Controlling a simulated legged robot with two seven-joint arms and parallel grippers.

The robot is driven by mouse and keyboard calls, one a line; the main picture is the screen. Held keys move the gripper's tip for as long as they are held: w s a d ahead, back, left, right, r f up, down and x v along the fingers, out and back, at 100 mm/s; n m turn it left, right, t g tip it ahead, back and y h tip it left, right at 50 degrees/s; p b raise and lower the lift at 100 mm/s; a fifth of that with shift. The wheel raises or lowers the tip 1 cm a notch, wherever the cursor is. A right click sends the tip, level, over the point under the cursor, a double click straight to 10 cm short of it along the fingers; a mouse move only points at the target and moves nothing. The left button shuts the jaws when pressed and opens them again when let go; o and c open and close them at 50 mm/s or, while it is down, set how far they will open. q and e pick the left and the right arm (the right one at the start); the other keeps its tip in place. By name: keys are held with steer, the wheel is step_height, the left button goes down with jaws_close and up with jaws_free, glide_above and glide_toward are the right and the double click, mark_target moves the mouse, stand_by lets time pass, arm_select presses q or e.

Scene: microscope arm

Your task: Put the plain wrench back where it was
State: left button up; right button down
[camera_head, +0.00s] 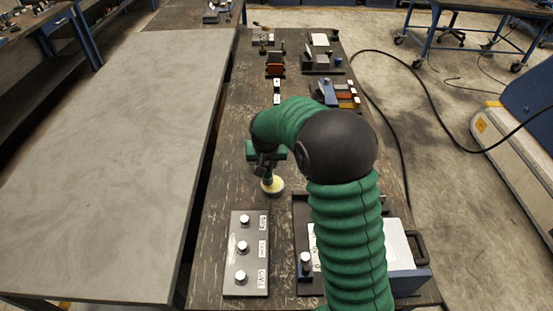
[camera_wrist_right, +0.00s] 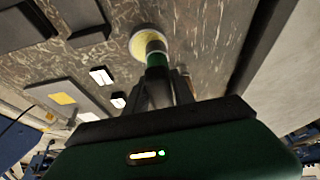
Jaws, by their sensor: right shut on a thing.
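My right gripper (camera_head: 266,165) is over the middle of the narrow dark worktable, partly hidden by my green arm. In the right wrist view the gripper (camera_wrist_right: 165,98) is shut on a slim upright tool (camera_wrist_right: 156,58) with a dark and green shaft and a metal collar. The tool ends in a round, pale yellow-white disc, which also shows below the gripper in the head view (camera_head: 273,186). I cannot tell whether the disc touches the tabletop. I cannot make out a plain wrench in either view. My left gripper is not in view.
A grey board (camera_head: 236,284) with several silver knobs and labels lies at the near left. A dark tray with white sheets (camera_head: 402,252) is partly behind my arm. Fixtures (camera_head: 316,66) and small coloured blocks stand farther back. A wide bare grey table (camera_head: 110,150) is left.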

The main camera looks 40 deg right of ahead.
steer(key=w+d+f, duration=0.1)
steer(key=w+d, duration=0.1)
steer(key=d, duration=0.2)
steer(key=w+d+f+p, duration=0.1)
steer(key=w+d+f, duration=0.1)
steer(key=w+d, duration=0.1)
steer(key=w+d+f+p, duration=0.1)
steer(key=w+d+f, duration=0.1)
steer(key=d, duration=0.3)
steer(key=shift+w+d, duration=0.1)
steer(key=shift+w, duration=0.3)
steer(key=c, duration=1.1)
jaws_free()
steer(key=shift+o, duration=0.2)
